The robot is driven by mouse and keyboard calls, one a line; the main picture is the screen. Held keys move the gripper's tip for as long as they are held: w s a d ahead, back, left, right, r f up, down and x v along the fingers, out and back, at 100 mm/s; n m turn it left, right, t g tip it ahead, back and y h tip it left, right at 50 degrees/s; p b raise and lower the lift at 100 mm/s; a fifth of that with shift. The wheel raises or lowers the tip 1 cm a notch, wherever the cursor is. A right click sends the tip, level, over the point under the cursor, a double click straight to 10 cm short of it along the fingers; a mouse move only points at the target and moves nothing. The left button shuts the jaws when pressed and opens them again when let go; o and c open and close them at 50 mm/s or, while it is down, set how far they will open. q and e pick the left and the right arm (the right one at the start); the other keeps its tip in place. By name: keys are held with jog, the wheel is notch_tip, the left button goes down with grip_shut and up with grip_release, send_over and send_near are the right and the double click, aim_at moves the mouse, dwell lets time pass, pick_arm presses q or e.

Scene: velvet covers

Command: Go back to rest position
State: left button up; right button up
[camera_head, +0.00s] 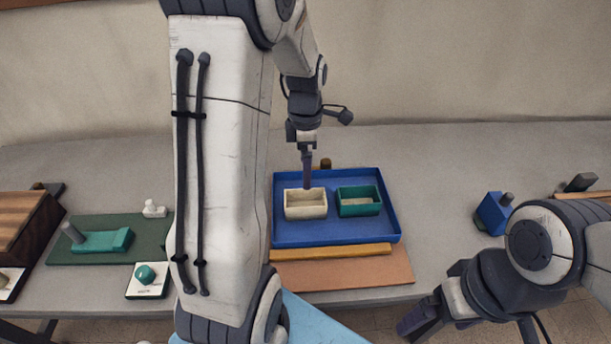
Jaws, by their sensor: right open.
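My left gripper (306,178) points down at the rear edge of a cream open box (306,211) in a blue tray (345,234). Its fingers show edge-on as one dark strip, so I cannot tell their opening or whether they touch the box. My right gripper (415,327) is open, low at the bottom right in front of the table edge, and partly cut off by the frame. No object shows between its fingers. A green open box (359,208) stands in the tray beside the cream one.
A wooden bar (330,253) lies along the tray's front on a brown board (345,276). A green mat (75,254) with a teal block (101,242) lies left, beside a wooden case (24,225). A blue block (493,213) stands right. The grey table (440,165) is clear behind it.

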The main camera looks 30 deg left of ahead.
aim_at(305, 192)
pick_arm(q)
jog(key=shift+r, duration=0.25)
notch_tip(305, 192, down, 12)
jog(key=shift+s+f+b, duration=0.1)
jog(key=shift+f+b, duration=0.15)
jog(key=shift+b, duration=0.25)
notch_tip(305, 192, up, 2)
jog(key=shift+r, duration=0.8)
